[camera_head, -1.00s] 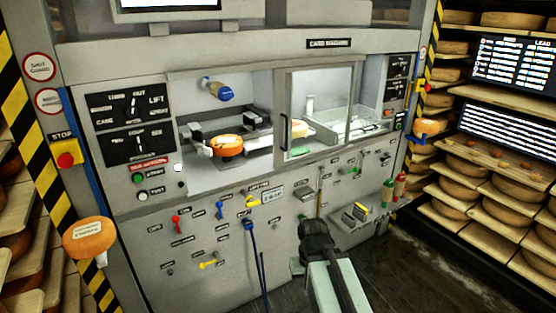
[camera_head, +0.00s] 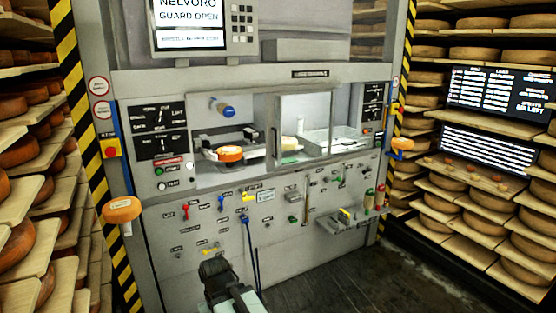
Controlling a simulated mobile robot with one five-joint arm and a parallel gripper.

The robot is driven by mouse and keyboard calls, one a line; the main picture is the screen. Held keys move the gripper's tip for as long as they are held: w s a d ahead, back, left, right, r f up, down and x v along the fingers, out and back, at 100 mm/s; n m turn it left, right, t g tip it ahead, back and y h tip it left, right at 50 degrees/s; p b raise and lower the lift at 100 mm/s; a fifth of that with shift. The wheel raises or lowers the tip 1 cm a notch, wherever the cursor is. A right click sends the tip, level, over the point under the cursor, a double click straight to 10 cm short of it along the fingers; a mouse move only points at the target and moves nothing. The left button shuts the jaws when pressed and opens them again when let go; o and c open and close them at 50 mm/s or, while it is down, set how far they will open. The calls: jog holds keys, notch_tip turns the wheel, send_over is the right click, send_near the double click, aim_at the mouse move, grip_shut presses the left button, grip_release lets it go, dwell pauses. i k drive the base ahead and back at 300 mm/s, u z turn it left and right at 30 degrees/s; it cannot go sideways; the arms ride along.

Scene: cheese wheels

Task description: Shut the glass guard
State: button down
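The glass guard (camera_head: 306,126) is a framed clear pane with a dark vertical handle (camera_head: 273,143) on its left edge. It covers the middle-right part of the machine's opening, and the left part stands uncovered. An orange cheese wheel (camera_head: 230,154) sits inside the uncovered part. The screen (camera_head: 189,22) at the top reads "GUARD OPEN". My gripper (camera_head: 215,268) is low in front of the machine, below and left of the guard and apart from it. Its fingers are too dark and small to tell open from shut.
The machine's lower panel (camera_head: 190,238) carries several knobs and a hanging blue cable (camera_head: 252,250). A small shelf (camera_head: 350,219) juts out at right. A cheese-shaped sign (camera_head: 122,210) sticks out at left. Cheese racks stand on both sides. Dark floor (camera_head: 350,280) is free at right.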

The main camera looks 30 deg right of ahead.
aim_at(270, 132)
jog(key=z, duration=0.2)
jog(key=i, duration=1.9)
jog(key=z, duration=0.25)
jog(key=k, duration=0.85)
jog(key=z, duration=0.15)
jog(key=i, duration=0.9)
jog(key=u, duration=0.1)
